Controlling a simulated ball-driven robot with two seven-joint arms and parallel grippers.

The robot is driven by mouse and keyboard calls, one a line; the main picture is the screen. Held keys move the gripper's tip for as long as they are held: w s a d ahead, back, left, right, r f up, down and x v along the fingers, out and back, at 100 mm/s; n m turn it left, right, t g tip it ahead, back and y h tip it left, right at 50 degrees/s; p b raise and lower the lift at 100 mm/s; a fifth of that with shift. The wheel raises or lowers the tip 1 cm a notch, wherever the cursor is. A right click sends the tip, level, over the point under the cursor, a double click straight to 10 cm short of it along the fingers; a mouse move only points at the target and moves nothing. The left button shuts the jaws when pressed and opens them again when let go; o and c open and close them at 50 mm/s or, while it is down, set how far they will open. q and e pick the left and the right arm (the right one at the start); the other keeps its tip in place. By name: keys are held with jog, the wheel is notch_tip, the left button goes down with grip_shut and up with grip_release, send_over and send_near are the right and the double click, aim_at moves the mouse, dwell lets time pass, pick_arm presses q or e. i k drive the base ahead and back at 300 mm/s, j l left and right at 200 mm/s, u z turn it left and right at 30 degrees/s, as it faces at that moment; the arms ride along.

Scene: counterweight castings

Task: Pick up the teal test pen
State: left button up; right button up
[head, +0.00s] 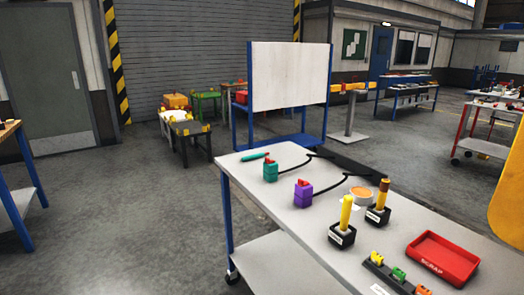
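The teal test pen (255,156) lies flat on the far left end of the white-topped workbench, close to its back edge. It is small in view, and nothing touches it that I can see. Neither of my grippers is in the head view.
Black cables curve behind the blocks. Open floor (130,215) lies left.

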aim_at(260, 155)
jog(key=i+j+z, duration=0.1)
jog(key=z, duration=0.25)
jog(key=i+j+z, duration=0.1)
jog(key=z, duration=0.25)
jog(key=i+j+z, duration=0.1)
jog(key=z, duration=0.2)
jog(key=i+j+z, duration=0.15)
jog(key=j, duration=0.4)
jog(key=i+j+z, duration=0.2)
jog(key=j, duration=0.35)
jog(key=i+j+z, duration=0.15)
jog(key=j, duration=0.4)
jog(key=j+z, duration=0.15)
jog(key=j, duration=0.4)
